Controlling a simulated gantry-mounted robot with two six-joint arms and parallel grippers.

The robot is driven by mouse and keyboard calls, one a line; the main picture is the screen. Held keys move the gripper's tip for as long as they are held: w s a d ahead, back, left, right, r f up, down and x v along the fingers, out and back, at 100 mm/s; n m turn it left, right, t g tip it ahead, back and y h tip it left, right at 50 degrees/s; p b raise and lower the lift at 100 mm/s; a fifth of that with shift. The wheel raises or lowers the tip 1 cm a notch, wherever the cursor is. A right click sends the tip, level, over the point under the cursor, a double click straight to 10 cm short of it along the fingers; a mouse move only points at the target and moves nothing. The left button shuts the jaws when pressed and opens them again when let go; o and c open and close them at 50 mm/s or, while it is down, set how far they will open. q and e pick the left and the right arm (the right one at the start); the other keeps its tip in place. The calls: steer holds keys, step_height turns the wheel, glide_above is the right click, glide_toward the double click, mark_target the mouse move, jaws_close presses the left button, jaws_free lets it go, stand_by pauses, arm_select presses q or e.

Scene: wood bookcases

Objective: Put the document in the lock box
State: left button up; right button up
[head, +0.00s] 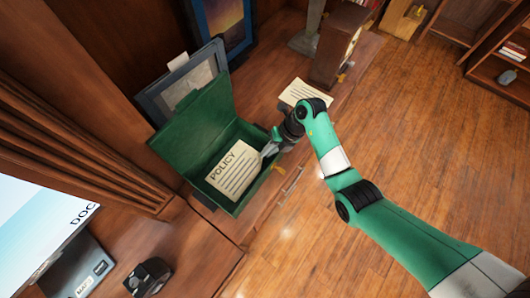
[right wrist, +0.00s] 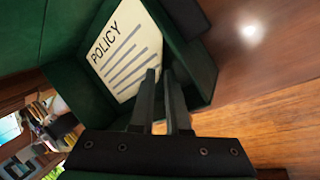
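The document (head: 233,170), a cream sheet headed POLICY, is inside the open green lock box (head: 227,207), tilted with its printed face up. It also shows in the right wrist view (right wrist: 122,50). The box lid (head: 190,112) stands raised at the back. My right gripper (head: 268,150) is at the box's right rim, its fingers close together at the sheet's near corner. In the right wrist view the fingertips (right wrist: 159,73) appear shut on that corner; the small gap between them is hard to read. My left gripper is not in view.
Another paper (head: 303,93) lies on the wooden cabinet right of the box. A framed picture (head: 165,92) leans behind the lid. A wooden clock (head: 337,45) stands farther back. A screen (head: 32,225) and a black object (head: 148,276) are at lower left. Open wood floor lies right.

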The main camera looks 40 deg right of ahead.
steer(key=p+v, duration=0.3)
steer(key=v, duration=0.6)
steer(key=shift+d+r, duration=0.15)
steer(key=shift+r, duration=0.2)
